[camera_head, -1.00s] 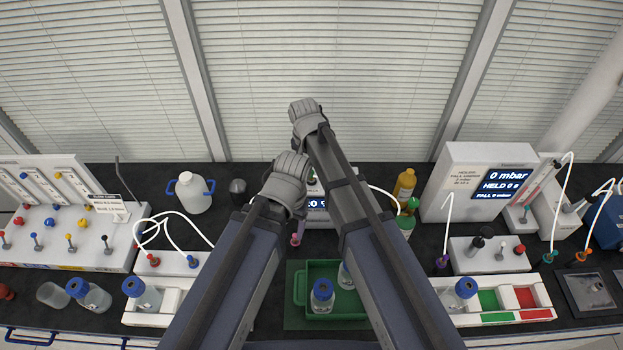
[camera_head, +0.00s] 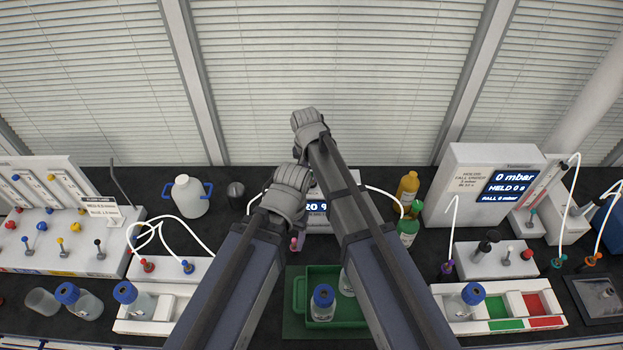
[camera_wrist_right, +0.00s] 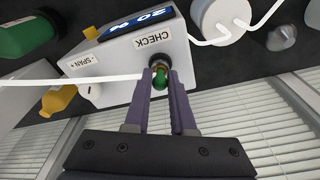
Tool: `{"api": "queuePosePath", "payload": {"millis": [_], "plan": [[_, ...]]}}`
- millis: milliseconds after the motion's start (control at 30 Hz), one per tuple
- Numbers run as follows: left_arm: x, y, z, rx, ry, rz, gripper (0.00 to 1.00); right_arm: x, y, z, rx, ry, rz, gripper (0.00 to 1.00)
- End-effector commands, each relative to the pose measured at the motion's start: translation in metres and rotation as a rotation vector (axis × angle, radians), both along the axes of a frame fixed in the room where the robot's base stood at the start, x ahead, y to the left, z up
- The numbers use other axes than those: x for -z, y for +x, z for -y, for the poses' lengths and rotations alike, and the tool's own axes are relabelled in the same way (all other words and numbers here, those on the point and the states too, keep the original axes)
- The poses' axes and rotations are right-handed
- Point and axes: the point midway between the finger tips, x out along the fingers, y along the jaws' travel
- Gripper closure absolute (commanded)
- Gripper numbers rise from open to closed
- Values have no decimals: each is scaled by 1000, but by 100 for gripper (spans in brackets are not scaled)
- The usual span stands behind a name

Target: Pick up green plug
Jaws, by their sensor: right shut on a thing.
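My right gripper (camera_wrist_right: 161,76) is shut on the green plug (camera_wrist_right: 161,80) in the right wrist view. The plug sits between the two fingertips, right at the dark round port under the CHECK label of a white box (camera_wrist_right: 180,55). I cannot tell whether the plug is in the port or just in front of it. In the head view my arms cover much of this box, and its lit display (camera_head: 317,207) shows between them. The fingers of both grippers are hidden there.
A green bottle (camera_head: 407,233) and a yellow bottle (camera_head: 408,187) stand right of the box. A white tube runs past it. A green tray (camera_head: 300,295) with bottles lies in front. A white jug (camera_head: 190,197) stands to the left; blinds hang behind.

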Motion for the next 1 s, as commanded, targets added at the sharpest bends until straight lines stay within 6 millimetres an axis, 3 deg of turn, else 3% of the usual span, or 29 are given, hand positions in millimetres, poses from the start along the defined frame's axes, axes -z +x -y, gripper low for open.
{"api": "queuePosePath", "payload": {"millis": [667,1000], "plan": [[-2,0,0,0,0,0,30,-2,0,0,0,0,0,100],[-33,0,0,3,0,-1,30,-33,0,0,0,0,0,100]]}}
